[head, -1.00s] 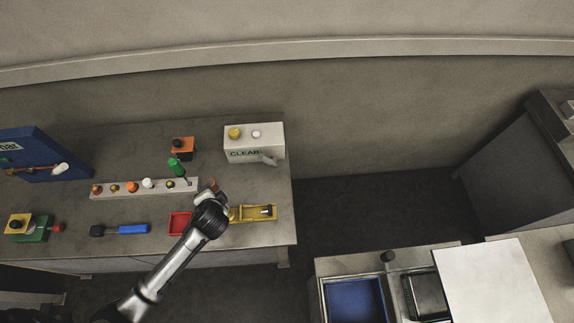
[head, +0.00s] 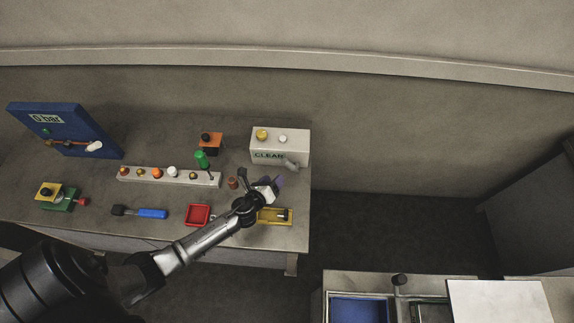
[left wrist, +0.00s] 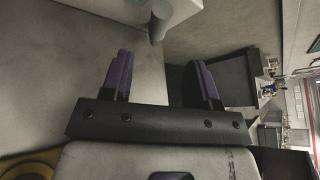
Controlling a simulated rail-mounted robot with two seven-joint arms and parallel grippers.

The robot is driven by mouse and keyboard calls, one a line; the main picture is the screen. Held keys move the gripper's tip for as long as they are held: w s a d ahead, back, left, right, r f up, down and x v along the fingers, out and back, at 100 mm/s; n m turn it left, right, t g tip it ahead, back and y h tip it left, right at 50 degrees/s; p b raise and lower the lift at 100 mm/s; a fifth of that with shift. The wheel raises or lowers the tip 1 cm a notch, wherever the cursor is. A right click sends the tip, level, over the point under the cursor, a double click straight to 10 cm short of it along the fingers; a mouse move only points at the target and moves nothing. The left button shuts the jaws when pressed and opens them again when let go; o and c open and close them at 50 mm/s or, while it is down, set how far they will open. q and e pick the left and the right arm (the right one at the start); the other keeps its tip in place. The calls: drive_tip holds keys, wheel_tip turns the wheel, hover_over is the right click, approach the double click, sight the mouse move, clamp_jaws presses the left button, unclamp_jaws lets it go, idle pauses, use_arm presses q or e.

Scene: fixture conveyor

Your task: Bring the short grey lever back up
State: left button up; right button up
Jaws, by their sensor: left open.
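The short grey lever (head: 291,163) sticks out from the lower right front of the white box (head: 266,145) marked CLEAR, slanting down to the right. In the left wrist view the grey lever (left wrist: 158,24) hangs from the box edge at top centre, ahead of the fingers. My left gripper (head: 274,183) is just below and left of the lever, apart from it. My right gripper is not in view.
A yellow fixture (head: 270,216) lies beneath my left arm, and a red tray (head: 198,215) beside it. A green-handled part (head: 202,159) and an orange block (head: 209,141) stand left of the box. The bench's right edge is close by.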

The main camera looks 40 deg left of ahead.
sight(286, 166)
use_arm(q)
drive_tip(key=b+x, duration=0.2)
drive_tip(key=x, duration=0.8)
drive_tip(key=shift+w+f, duration=0.1)
drive_tip(key=shift+w, duration=0.05)
drive_tip(key=c, duration=0.4)
clamp_jaws()
